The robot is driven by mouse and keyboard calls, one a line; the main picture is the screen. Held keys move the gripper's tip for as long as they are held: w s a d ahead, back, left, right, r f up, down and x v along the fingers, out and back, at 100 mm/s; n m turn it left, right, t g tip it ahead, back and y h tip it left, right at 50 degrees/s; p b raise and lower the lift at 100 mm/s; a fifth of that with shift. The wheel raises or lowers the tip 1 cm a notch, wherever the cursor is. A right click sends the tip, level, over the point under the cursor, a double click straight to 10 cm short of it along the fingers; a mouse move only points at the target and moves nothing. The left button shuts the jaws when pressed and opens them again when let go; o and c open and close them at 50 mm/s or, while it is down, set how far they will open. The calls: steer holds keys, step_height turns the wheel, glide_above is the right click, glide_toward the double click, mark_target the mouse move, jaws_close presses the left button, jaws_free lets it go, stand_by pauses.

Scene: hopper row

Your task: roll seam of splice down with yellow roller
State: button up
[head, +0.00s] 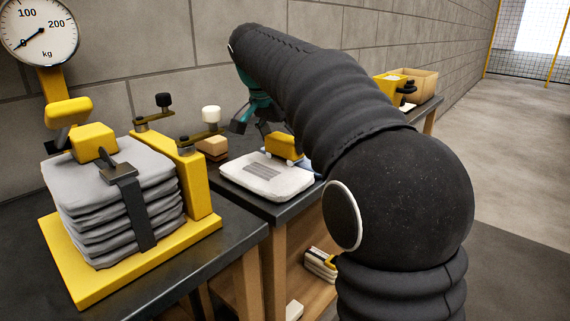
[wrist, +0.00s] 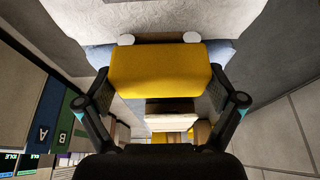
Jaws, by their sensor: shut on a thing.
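The yellow roller (head: 284,146) is at the back right edge of a white bag-like slab (head: 240,183) on the dark bench. In the wrist view, the roller's yellow body (wrist: 157,68) fills the space between my fingers, with two pale round ends at its far side. My gripper (wrist: 160,84) is shut on it; in the head view my gripper (head: 268,122) is partly hidden by my arm. A pale blue band (wrist: 103,54) shows on both sides of the roller, beside the white surface (wrist: 195,20). I cannot make out the seam or whether the roller touches it.
A stack of grey folded sacks (head: 115,195) sits in a yellow clamp frame (head: 200,185) at the left. A wooden block (head: 213,148) and a white-knobbed lever (head: 211,114) stand behind the slab. A wooden bin (head: 418,84) is at the far right. Open floor lies right.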

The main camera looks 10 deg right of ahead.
steer(key=shift+s+d, duration=0.3)
steer(key=shift+s, duration=0.1)
steer(key=shift+s, duration=0.1)
steer(key=shift+s+d+b, duration=0.7)
steer(key=shift+s+d, duration=0.15)
steer(key=shift+s, duration=0.2)
stand_by(0.4)
steer(key=w+a+p, duration=0.2)
steer(key=w+p, duration=0.1)
steer(key=shift+w+a+r, duration=0.1)
steer(key=shift+a, duration=0.1)
steer(key=shift+w+a, duration=0.2)
steer(key=shift+w, duration=0.05)
